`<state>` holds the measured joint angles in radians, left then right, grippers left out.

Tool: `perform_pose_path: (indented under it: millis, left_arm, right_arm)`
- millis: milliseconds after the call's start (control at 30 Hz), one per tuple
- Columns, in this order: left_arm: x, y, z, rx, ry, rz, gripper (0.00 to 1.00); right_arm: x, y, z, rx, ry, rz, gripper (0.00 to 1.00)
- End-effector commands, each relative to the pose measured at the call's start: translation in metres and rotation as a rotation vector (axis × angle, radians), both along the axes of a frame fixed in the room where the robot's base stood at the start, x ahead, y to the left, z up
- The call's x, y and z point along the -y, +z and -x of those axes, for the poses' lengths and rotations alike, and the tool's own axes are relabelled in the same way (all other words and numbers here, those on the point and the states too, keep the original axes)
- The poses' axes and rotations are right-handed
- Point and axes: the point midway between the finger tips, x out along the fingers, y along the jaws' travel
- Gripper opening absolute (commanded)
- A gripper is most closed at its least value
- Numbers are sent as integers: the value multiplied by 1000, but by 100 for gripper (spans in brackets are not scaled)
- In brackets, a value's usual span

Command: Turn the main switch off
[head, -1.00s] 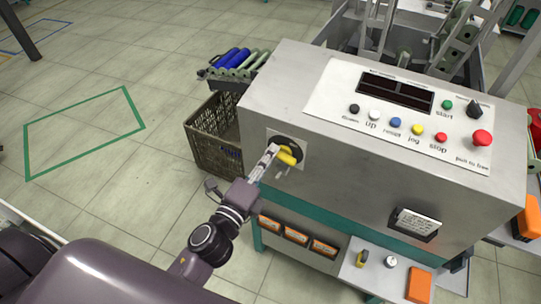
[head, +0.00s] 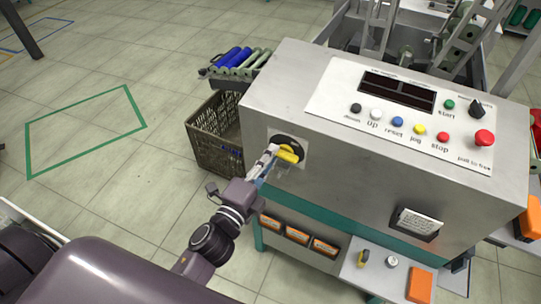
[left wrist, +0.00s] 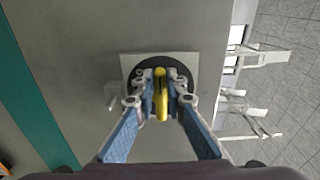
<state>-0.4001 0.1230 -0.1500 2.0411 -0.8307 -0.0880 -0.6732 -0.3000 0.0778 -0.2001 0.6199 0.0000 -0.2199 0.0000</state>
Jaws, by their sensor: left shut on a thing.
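The main switch is a yellow handle (head: 288,156) on a round black disc (head: 288,141) on the front left of the grey machine cabinet. In the left wrist view the yellow handle (left wrist: 160,97) stands between the fingers, in front of the black disc (left wrist: 148,70) on its pale square plate. My left gripper (head: 272,157) reaches up to the switch from the lower left and is shut on the yellow handle. The left gripper (left wrist: 160,100) hides part of the disc in the wrist view. My right gripper is not in view.
The cabinet's sloped panel (head: 400,115) carries several coloured buttons, a black knob (head: 477,108) and a red stop button (head: 484,138). A brown crate (head: 214,130) stands left of the cabinet. A shelf (head: 375,277) with orange boxes lies below. Open floor is at the left.

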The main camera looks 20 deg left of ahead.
Motion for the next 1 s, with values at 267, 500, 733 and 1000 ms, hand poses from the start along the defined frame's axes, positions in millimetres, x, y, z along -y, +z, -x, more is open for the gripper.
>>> perform_pose_path:
  millis: [267, 500, 733, 1000]
  left_arm:
    - [0, 1, 0, 2, -1, 2, 29]
    - [0, 0, 1, 0, 0, 1, 29]
    - [-3, -1, 23, -2, 1, 3, 29]
    - [-9, -1, 74, -4, 3, 5, 29]
  right_arm:
    - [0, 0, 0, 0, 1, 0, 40]
    - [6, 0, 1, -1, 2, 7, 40]
    - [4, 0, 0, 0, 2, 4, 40]
    - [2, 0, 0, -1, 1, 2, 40]
